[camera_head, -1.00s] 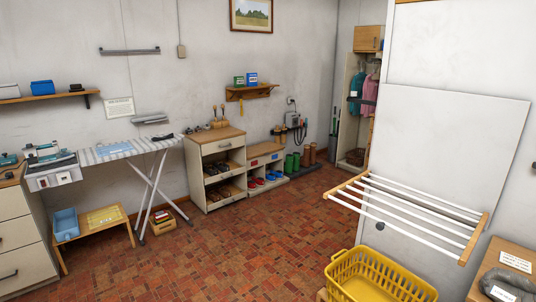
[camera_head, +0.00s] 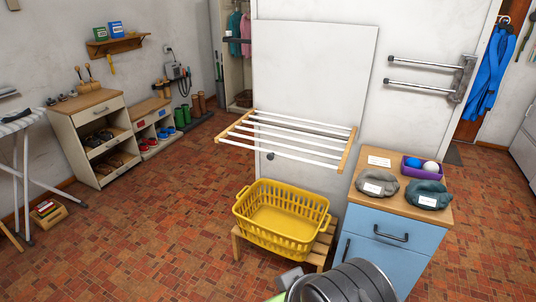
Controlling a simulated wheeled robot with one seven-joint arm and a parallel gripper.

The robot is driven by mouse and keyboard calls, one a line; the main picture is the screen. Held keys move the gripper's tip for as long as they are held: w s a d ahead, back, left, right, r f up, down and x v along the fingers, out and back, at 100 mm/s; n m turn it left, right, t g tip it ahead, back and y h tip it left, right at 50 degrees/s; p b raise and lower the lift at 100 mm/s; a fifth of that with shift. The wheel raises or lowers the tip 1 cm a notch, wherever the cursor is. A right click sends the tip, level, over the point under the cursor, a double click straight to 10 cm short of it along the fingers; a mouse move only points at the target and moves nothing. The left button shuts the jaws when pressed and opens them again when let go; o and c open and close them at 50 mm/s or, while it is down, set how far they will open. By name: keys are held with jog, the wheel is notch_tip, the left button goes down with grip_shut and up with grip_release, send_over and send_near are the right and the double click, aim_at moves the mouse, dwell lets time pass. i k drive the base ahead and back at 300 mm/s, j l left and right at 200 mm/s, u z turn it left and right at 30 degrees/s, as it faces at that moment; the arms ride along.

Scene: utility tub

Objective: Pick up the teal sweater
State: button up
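A dark teal folded bundle with a white label (camera_head: 428,194), which looks like the sweater, lies on the wooden top of the blue cabinet (camera_head: 388,248) at the right. A grey folded bundle with a white label (camera_head: 377,184) lies just left of it. A teal garment (camera_head: 235,27) also hangs in the far closet; I cannot tell its kind. Part of my arm shows at the bottom centre, in front of the cabinet's lower left. My gripper's fingers are not in view.
A purple tray with balls (camera_head: 421,174) and a card (camera_head: 379,161) share the cabinet top. A yellow basket (camera_head: 282,236) stands on a wooden bench left of the cabinet. A drying rack (camera_head: 290,137) juts from the wall above. Open tiled floor lies left and right.

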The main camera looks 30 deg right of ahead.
aim_at(428, 194)
jog(key=k+l+z, duration=0.1)
jog(key=z, duration=0.35)
jog(key=k+l+z, duration=0.15)
jog(key=z, duration=0.25)
jog(key=l+z, duration=0.2)
jog(key=z, duration=0.25)
jog(key=k+l+z, duration=0.1)
jog(key=l+z, duration=0.15)
jog(key=z, duration=0.15)
